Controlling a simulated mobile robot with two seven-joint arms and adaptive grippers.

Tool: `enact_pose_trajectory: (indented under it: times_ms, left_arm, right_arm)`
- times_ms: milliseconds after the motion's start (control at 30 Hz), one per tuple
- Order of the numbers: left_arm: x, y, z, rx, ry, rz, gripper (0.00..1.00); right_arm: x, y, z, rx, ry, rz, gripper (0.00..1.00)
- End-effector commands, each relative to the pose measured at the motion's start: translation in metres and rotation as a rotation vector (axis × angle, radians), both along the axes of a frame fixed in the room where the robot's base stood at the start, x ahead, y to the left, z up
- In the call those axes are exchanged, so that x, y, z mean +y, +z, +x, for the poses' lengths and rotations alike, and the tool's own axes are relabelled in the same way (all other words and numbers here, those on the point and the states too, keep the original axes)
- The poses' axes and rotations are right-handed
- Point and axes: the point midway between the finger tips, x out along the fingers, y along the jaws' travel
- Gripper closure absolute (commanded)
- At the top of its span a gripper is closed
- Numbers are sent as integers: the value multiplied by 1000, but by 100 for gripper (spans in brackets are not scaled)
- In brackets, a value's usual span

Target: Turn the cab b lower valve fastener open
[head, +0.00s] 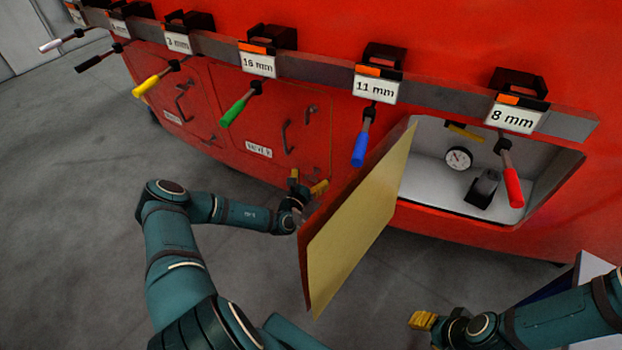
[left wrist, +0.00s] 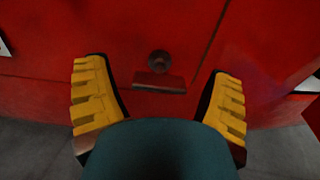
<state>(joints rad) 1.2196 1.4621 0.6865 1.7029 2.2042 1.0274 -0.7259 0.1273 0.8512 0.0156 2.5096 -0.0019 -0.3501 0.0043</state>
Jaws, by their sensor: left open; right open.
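A round dark fastener (left wrist: 159,61) with a flat dark red tab (left wrist: 159,83) below it sits on the red panel in the left wrist view. My left gripper (left wrist: 158,105) is open, with one yellow finger on each side of the fastener and apart from it. In the head view my left gripper (head: 308,185) is at the lower right of the closed red hatch (head: 285,115) labelled VALVE B (head: 258,149). The fastener cannot be made out there. My right gripper (head: 425,321) is open and empty at the lower right, only partly in view.
An open hatch door (head: 360,220) with a yellowish inner face stands just right of my left gripper. Behind it is a white compartment (head: 430,165) with a gauge (head: 458,159). A grey rail (head: 320,80) holds several coloured-handled tools above the hatches. Grey floor lies below.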

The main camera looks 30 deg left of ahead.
Motion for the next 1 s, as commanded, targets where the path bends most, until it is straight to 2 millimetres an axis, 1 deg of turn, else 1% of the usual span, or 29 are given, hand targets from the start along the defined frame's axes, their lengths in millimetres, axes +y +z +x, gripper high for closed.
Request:
enact_pose_trajectory:
  times_ms: [33,67,100,167,200,233,267,367,733,867,1000]
  left_arm:
    - [0,0,0,0,0,0,17]
    - [0,0,0,0,0,0,21]
    - [0,0,0,0,0,0,35]
    - [0,0,0,0,0,0,56]
    - [0,0,0,0,0,0,70]
    - [0,0,0,0,0,0,81]
    - [0,0,0,0,0,0,88]
    - [0,0,0,0,0,0,89]
    - [0,2,0,-5,0,-26,89]
    - [0,2,0,-10,0,-77,89]
    - [0,3,0,-19,1,-167,89]
  right_arm:
    - [0,0,0,0,0,0,53]
    - [0,0,0,0,0,0,53]
    - [0,0,0,0,0,0,53]
    - [0,0,0,0,0,0,53]
    - [0,0,0,0,0,0,53]
    - [0,0,0,0,0,0,53]
    - [0,0,0,0,0,0,53]
    - [0,0,0,0,0,0,53]
    - [0,3,0,1,0,0,53]
    - [0,9,-1,3,0,0,53]
    - [0,17,-3,7,2,1,53]
